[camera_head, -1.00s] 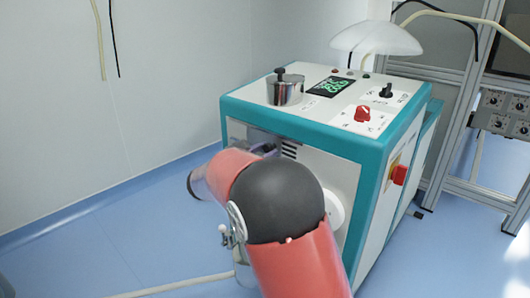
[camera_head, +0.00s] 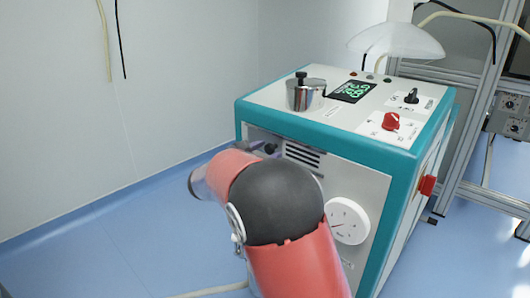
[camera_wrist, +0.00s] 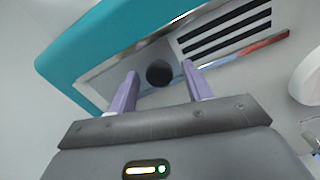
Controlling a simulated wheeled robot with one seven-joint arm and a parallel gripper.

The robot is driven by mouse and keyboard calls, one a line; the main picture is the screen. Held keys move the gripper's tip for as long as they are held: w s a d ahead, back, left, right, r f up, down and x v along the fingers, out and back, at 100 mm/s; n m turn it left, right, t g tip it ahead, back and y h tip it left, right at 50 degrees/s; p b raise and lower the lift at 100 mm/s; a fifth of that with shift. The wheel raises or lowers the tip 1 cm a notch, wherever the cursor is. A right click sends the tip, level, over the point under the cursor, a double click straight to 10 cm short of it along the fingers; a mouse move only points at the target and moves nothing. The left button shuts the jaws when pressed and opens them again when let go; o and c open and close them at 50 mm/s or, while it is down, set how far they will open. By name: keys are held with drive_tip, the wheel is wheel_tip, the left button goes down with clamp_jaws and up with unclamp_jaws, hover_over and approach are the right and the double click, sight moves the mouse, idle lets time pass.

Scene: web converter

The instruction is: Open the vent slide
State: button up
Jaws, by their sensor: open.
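The vent slide on the machine's front shows in the wrist view as a grey plate (camera_wrist: 150,51) with a round black knob (camera_wrist: 159,75). Black vent slots (camera_wrist: 228,32) lie to the right of the knob. My gripper (camera_wrist: 159,69) is open, its two purple fingers on either side of the knob in the picture. I cannot tell whether they touch it. In the head view the vent slots (camera_head: 303,155) show beside my arm, with the knob (camera_head: 270,148) partly visible near a purple finger. My arm hides much of the slide's surroundings.
The teal and white machine (camera_head: 400,160) carries a metal pot (camera_head: 305,95), a display (camera_head: 352,91), a red knob (camera_head: 391,121) and a black knob (camera_head: 411,96) on top. A round white gauge (camera_head: 348,221) sits on its front. Floor to the left is clear.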

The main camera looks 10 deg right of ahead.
drive_tip(key=shift+a, duration=0.1)
drive_tip(key=v, duration=0.7)
drive_tip(key=shift+s+a+b, duration=0.2)
drive_tip(key=shift+s+b, duration=0.05)
drive_tip(key=shift+b, duration=0.1)
drive_tip(key=shift+d, duration=0.1)
drive_tip(key=s+d+f+m+g+y, duration=0.2)
drive_tip(key=s+d+m+g+y, duration=0.3)
drive_tip(key=s+d+m, duration=0.6)
drive_tip(key=s+a+f+m+y, duration=0.2)
drive_tip(key=s+m+y, duration=0.2)
drive_tip(key=s, duration=0.7)
drive_tip(key=s+a+f+m+y, duration=0.2)
drive_tip(key=s+m+y, duration=0.3)
drive_tip(key=s, duration=0.6)
drive_tip(key=shift+a+f+m+y, duration=0.15)
drive_tip(key=shift+f+m+y, duration=0.25)
drive_tip(key=shift+m, duration=0.7)
